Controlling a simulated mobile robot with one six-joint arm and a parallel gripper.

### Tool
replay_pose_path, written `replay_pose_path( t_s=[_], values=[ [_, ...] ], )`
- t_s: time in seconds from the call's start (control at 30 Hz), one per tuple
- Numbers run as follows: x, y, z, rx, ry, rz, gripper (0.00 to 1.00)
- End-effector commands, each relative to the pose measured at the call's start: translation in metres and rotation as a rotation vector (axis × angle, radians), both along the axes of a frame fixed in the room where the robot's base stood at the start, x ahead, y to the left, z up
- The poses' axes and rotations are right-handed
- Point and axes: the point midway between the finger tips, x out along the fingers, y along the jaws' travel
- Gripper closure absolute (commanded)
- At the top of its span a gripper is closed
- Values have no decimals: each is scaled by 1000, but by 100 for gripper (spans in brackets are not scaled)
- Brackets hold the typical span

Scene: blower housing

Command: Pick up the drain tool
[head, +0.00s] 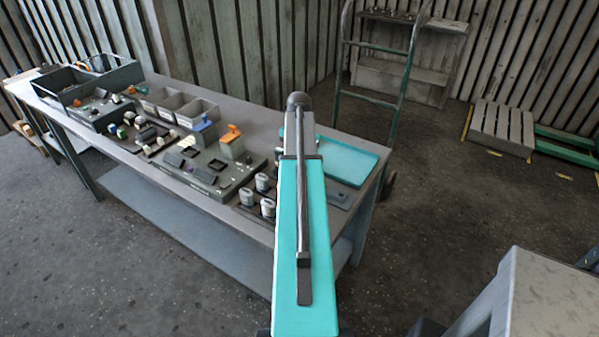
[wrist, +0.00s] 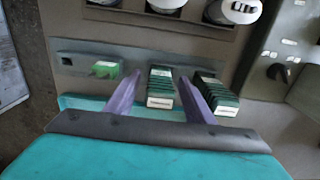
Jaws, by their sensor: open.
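My gripper (wrist: 161,76) is open in the wrist view, with its two purple fingers pointing away over the worktop. A ribbed dark green stack with a white front label (wrist: 160,88) shows between the fingers; I see no grip on it. A similar ribbed stack (wrist: 216,94) is right of the right finger, and a small green piece (wrist: 105,69) is left of the left finger. I cannot tell which thing is the drain tool. In the head view my own arm hides the gripper and the bench spot below it.
The long grey workbench (head: 243,105) carries grey bins (head: 197,112), fixture boards (head: 213,171), an orange-topped block (head: 232,142), white-topped cylinders (head: 262,182) and a turquoise tray (head: 350,163). White-topped round parts (wrist: 166,4) stand beyond the fingers. A ladder (head: 375,75) stands behind the bench.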

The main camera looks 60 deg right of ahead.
Motion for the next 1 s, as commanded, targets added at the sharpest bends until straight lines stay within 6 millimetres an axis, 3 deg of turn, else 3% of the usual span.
replay_pose_path(
  t_s=[0.53, 0.77, 1.0],
  values=[
    [-1, 0, 0, 0, 0, -1, 52],
    [-1, 0, 0, 0, 0, -1, 89],
    [-1, -1, 0, 0, 0, -1, 89]
  ],
)
